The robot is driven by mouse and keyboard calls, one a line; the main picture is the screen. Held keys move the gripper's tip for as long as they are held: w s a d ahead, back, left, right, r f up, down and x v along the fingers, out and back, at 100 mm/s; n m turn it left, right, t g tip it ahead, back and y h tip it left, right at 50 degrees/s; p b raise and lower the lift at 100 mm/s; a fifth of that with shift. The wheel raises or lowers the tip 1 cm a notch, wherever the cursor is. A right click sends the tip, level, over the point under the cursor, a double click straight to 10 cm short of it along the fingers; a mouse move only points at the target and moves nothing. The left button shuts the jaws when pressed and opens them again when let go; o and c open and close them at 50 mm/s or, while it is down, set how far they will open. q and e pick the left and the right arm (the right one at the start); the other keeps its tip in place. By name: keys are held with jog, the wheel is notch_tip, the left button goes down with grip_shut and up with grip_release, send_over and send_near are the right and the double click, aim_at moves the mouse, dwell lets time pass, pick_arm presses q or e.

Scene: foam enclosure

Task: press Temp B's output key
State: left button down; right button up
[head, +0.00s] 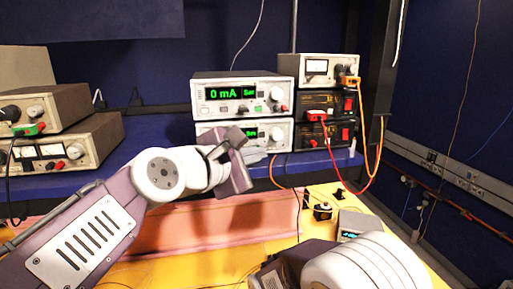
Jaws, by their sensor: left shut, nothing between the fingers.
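Two light grey instruments with green displays are stacked on the blue shelf. The upper instrument (242,95) reads "0 mA" and has a knob and small keys. The lower instrument (281,134) is partly hidden behind my left gripper; only part of its display and its knob show. I cannot read a Temp B label or make out its output key. My left gripper (235,143) is shut and empty, in front of the lower instrument; whether it touches the panel is unclear. My right arm shows at the bottom right, its fingers not clearly visible.
A meter unit (318,68) sits on dark units (318,105) at right, with red and orange cables hanging down. More instruments (62,148) stand at far left. A small box with a blue display (355,226) stands on the yellow surface (190,270), near my right arm.

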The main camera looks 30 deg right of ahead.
pick_arm(q)
jog(key=shift+w+d, duration=0.1)
jog(key=shift+w, duration=0.35)
dwell(0.8)
jog(key=shift+s, duration=0.1)
jog(key=shift+s+a, duration=0.2)
jog(key=shift+s, duration=0.45)
jog(key=shift+s, duration=0.1)
jog(key=s+p, duration=0.1)
jog(key=s, duration=0.1)
jog(key=s+a, duration=0.1)
jog(key=s, duration=0.1)
jog(key=shift+s+a+p, duration=0.1)
jog(key=shift+s+p, duration=0.25)
jog(key=shift+w, duration=0.1)
